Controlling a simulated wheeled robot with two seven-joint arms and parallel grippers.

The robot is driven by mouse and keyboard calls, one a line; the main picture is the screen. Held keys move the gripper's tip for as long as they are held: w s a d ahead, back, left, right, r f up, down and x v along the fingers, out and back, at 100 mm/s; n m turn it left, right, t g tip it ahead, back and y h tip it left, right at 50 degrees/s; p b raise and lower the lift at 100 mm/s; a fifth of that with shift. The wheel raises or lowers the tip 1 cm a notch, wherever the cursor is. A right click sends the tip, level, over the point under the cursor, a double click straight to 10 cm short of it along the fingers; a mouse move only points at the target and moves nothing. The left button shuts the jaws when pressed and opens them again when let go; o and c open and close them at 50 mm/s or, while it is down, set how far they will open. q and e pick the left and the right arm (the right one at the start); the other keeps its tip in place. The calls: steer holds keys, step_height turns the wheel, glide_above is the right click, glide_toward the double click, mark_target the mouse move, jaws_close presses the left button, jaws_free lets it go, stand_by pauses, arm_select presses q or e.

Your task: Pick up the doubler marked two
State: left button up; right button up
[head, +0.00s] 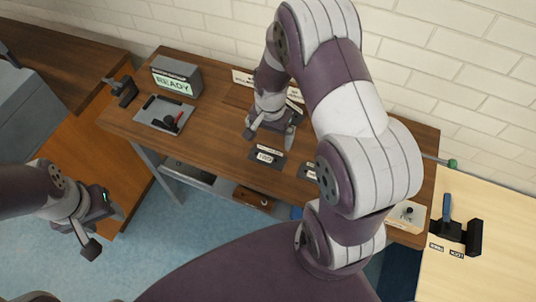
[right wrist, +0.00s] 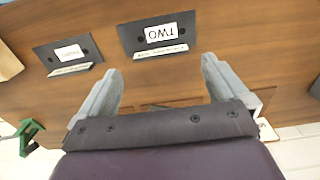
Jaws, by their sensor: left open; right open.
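The doubler marked two (right wrist: 158,34) is a dark flat plate with a white label reading TWO, upside down in the right wrist view. It lies on the brown wooden bench and also shows in the head view (head: 266,158). My right gripper (head: 270,137) is open and empty above the bench, just behind the plate in the head view. In the right wrist view its fingers (right wrist: 160,68) are spread, with the plate beyond the tips and not between them. My left gripper (head: 104,230) is open and empty at the lower left, away from the bench.
A similar dark plate (right wrist: 69,53) lies beside it; my right arm partly hides it in the head view. A pale table (head: 480,240) stands at right.

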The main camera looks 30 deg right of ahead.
mark_target(270, 148)
steer(key=shift+s+a+f, duration=0.15)
steer(key=shift+a+f, duration=0.1)
steer(key=shift+f, duration=0.1)
steer(key=f, duration=0.4)
steer(key=shift+d+f, duration=0.25)
steer(key=shift+d, duration=0.05)
steer(key=shift+w+f, duration=0.2)
steer(key=shift+f, duration=0.05)
steer(key=shift+s+a+r, duration=0.1)
steer(key=c, duration=1.1)
steer(key=shift+r, duration=0.5)
step_height(270, 148, up, 3)
steer(key=shift+f, duration=0.1)
steer(key=s+d+r+p, duration=0.2)
steer(key=s+d+r, duration=0.1)
steer(key=s+r, duration=0.2)
steer(key=s+d+r+p, duration=0.3)
steer(key=s+r, duration=0.1)
steer(key=r, duration=0.4)
steer(key=shift+s+d+p, duration=0.25)
steer(key=shift+s+p, duration=0.1)
steer(key=shift+r, duration=0.1)
